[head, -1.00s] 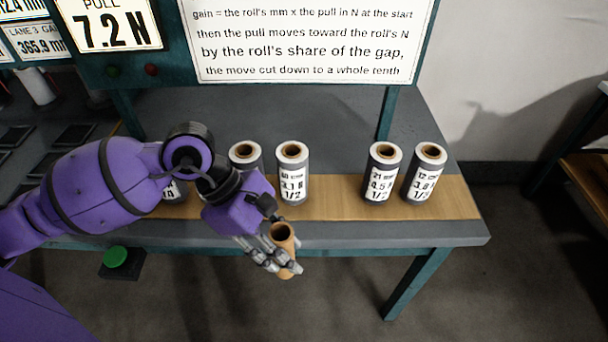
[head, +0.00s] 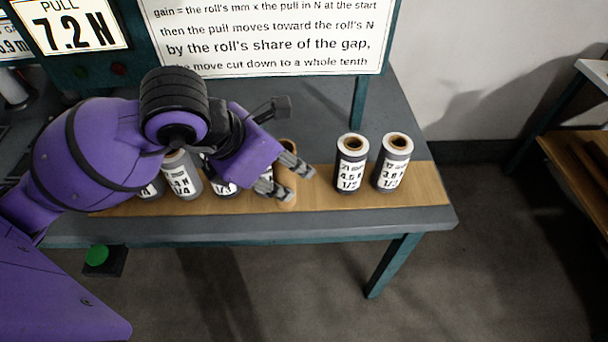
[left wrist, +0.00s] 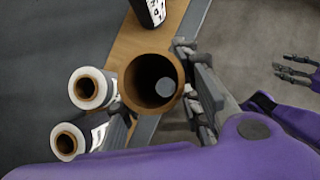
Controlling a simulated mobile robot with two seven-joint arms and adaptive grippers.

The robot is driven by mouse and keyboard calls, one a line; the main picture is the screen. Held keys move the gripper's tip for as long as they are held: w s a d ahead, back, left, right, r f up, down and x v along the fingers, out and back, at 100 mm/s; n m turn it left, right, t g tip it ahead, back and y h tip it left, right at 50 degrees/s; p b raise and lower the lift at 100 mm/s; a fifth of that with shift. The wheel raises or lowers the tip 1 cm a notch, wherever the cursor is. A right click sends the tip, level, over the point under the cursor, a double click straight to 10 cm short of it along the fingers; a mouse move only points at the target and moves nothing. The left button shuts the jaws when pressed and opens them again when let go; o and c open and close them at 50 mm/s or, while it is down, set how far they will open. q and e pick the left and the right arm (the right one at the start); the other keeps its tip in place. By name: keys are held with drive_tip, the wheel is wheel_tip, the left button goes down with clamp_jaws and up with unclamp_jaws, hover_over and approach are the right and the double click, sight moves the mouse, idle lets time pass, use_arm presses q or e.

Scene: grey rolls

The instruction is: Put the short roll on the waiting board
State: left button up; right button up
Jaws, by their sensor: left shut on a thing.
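A bare brown tube (head: 287,190) is upright in my left gripper (head: 279,177), whose fingers are shut around it. In the left wrist view I look down into the open end of the brown tube (left wrist: 127,78). The waiting board (head: 322,188) is a wooden strip along the bench front. The tube is over the board between the grey rolls; I cannot tell if its base touches. To its right stand a grey roll marked 4.5 N (head: 350,165) and one marked 3.8 (head: 393,165). My right gripper (left wrist: 288,70) shows in the left wrist view, fingers apart and empty.
Several grey rolls, including one marked 1/4 (head: 183,178), stand left of the tube, partly behind my arm. A rule sign (head: 265,38) rises behind. A green button (head: 96,255) sits below the bench front. The board's right end is bare.

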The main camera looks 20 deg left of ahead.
use_arm(q)
drive_tip(key=shift+w+d+f+b, duration=0.2)
drive_tip(key=shift+w+f+b, duration=0.95)
drive_tip(key=shift+w+f, duration=0.4)
drive_tip(key=shift+w+d+f+b, duration=0.25)
drive_tip(key=shift+w+f+b, duration=1)
drive_tip(key=shift+f, duration=0.6)
drive_tip(key=shift+w+d+f+b, duration=0.2)
drive_tip(key=shift+w+f+b, duration=0.9)
drive_tip(key=shift+w+f, duration=0.5)
use_arm(e)
wheel_tip(320, 180, down, 8)
drive_tip(key=a, duration=0.1)
drive_tip(key=shift+s+r+g, duration=0.25)
drive_tip(key=shift+s+g, duration=0.05)
drive_tip(key=shift+s, duration=0.05)
use_arm(q)
drive_tip(key=shift+s+f, duration=0.15)
drive_tip(key=shift+f, duration=0.1)
use_arm(e)
drive_tip(key=shift+f, duration=0.1)
use_arm(q)
drive_tip(key=o, duration=0.8)
drive_tip(key=shift+o, duration=0.2)
drive_tip(key=shift+r, duration=0.15)
drive_tip(key=v, duration=1.2)
drive_tip(key=shift+p, duration=0.35)
use_arm(e)
drive_tip(key=shift+w+r, duration=0.1)
drive_tip(key=shift+r, duration=0.3)
